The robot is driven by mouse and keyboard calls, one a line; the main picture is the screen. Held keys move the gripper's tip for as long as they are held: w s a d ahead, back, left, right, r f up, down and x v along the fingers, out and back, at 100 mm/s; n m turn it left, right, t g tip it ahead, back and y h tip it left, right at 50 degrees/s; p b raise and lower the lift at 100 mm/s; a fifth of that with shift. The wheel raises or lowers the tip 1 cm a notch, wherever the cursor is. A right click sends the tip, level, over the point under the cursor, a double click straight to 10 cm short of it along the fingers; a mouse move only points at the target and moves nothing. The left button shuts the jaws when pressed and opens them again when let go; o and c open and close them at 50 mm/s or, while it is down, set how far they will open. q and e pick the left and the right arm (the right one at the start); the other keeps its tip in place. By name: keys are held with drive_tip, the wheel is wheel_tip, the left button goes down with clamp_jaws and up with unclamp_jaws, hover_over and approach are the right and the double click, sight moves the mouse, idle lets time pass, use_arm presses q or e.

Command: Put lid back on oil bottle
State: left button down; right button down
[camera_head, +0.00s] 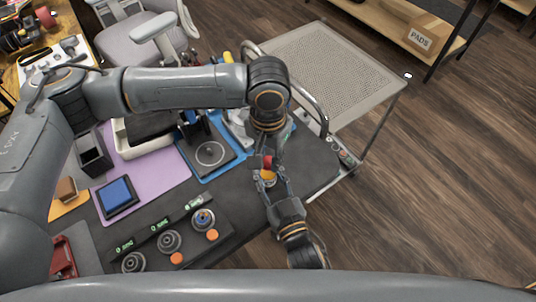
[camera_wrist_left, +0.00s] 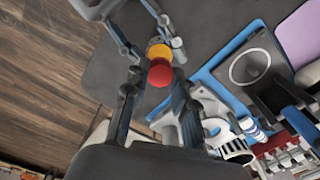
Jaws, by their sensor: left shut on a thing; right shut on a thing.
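A red lid (camera_head: 267,161) is between the fingers of my left gripper (camera_head: 265,157), which is shut on it from above. Below it is the oil bottle (camera_head: 268,179), of which a yellow-orange part shows. My right gripper (camera_head: 272,187) is shut on the bottle from the front. In the left wrist view the round red lid (camera_wrist_left: 160,75) overlaps the yellow part of the bottle (camera_wrist_left: 158,52). I cannot tell whether lid and bottle touch. The bottle's lower body is mostly hidden by the grippers.
The dark table (camera_head: 240,215) has a purple mat (camera_head: 165,172) and a blue mat (camera_head: 225,168) with a black square plate. Several round metal parts (camera_head: 170,240) sit at the front left. A perforated cart (camera_head: 335,70) stands behind, at the right.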

use_arm(q)
drive_tip(key=m, duration=1.4)
drive_tip(key=shift+m, duration=0.4)
drive_tip(key=c, duration=1.1)
unclamp_jaws()
drive_tip(key=shift+r, duration=2.25)
drive_tip(key=shift+c, duration=0.3)
